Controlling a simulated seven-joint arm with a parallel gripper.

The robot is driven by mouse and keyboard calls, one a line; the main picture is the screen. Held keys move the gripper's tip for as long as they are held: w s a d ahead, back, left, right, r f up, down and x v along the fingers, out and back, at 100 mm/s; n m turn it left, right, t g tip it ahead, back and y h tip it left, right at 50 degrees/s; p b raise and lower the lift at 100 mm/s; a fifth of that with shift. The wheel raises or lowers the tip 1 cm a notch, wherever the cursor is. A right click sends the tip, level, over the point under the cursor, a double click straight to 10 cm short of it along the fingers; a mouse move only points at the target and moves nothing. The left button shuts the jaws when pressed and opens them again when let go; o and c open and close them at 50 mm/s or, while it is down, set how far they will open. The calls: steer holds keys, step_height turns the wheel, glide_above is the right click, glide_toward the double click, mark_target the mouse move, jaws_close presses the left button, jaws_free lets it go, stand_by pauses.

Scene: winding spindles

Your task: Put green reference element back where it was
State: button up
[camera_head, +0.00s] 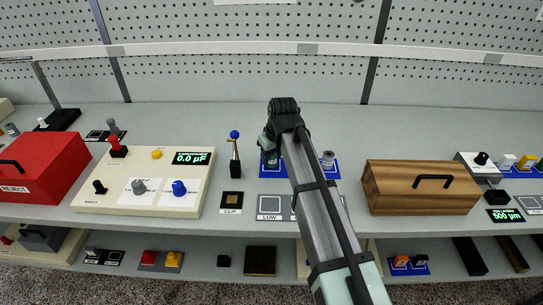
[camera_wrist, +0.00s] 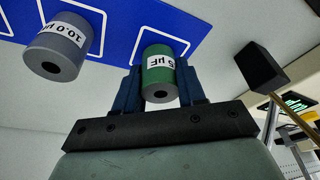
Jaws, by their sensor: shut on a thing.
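The green reference element (camera_wrist: 158,62) is a short cylinder with a white µF label and a dark hole in its end. My gripper (camera_wrist: 160,82) is shut on it, one dark blue finger on each side. In the wrist view it is at a white-outlined square on the blue mat (camera_wrist: 122,22); I cannot tell whether it touches the mat. In the head view the green element (camera_head: 270,158) is at the left part of the blue mat (camera_head: 272,174), partly hidden by my arm. A grey element (camera_wrist: 62,46) marked 10.0 µF stands in a neighbouring outlined square.
A capacitance meter box (camera_head: 130,201) reading 0.0 µF and a blue-knobbed lever (camera_head: 235,157) stand left of the mat. A wooden box (camera_head: 415,190) stands to its right. A grey LOW tray (camera_head: 269,217) and a CLIP pad (camera_head: 231,200) lie in front.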

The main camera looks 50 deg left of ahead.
steer(key=shift+f, duration=0.15)
steer(key=o, duration=1.1)
steer(key=shift+o, duration=0.2)
steer(key=v, duration=1.2)
